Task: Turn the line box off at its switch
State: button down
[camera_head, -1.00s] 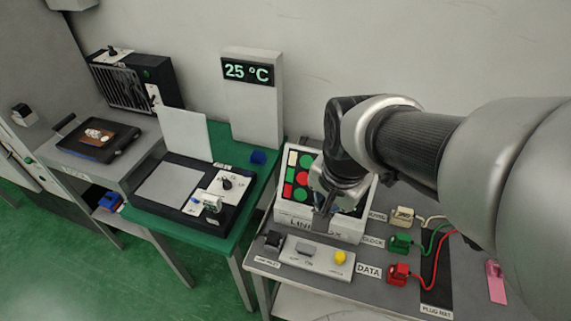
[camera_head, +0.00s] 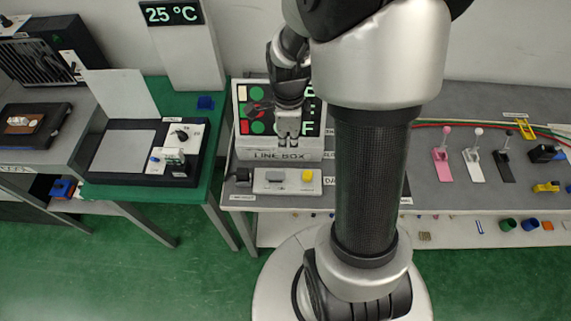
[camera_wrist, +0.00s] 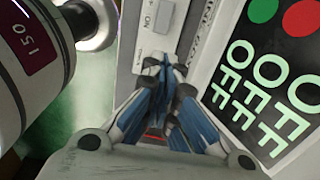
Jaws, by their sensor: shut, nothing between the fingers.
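The line box (camera_head: 280,155) is a white case with a dark display of coloured dots and green text, standing on the grey table. In the wrist view its display (camera_wrist: 265,75) shows several OFF words. A pale switch panel (camera_head: 262,188) lies in front of it, with a grey rocker switch (camera_head: 275,176) and a yellow button (camera_head: 307,176). In the wrist view the rocker (camera_wrist: 164,15) is beside an ON mark. My gripper (camera_head: 288,138) is shut and empty in front of the box. Its blue-padded fingertips (camera_wrist: 164,66) are near the panel; contact cannot be told.
My arm hides the table right of the box. Pink, white and black levers (camera_head: 473,155) stand further right. A green table (camera_head: 205,180) with a black device is at left.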

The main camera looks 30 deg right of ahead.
jog(key=b, duration=0.5)
send_near(275, 176)
jog(key=d+f, duration=0.1)
jog(key=f, duration=0.1)
jog(key=s+d+f, duration=0.1)
jog(key=f, duration=0.1)
jog(key=d+f, duration=0.1)
jog(key=f, duration=0.2)
jog(key=shift+s+d, duration=0.25)
jog(key=shift+s, duration=0.15)
jog(key=shift+s+d+f+b, duration=0.1)
jog(key=shift+d+f+b, duration=0.05)
jog(key=shift+f+b, duration=0.35)
jog(key=shift+r, duration=0.15)
jog(key=shift+r+p, duration=0.75)
jog(key=shift+r, duration=0.05)
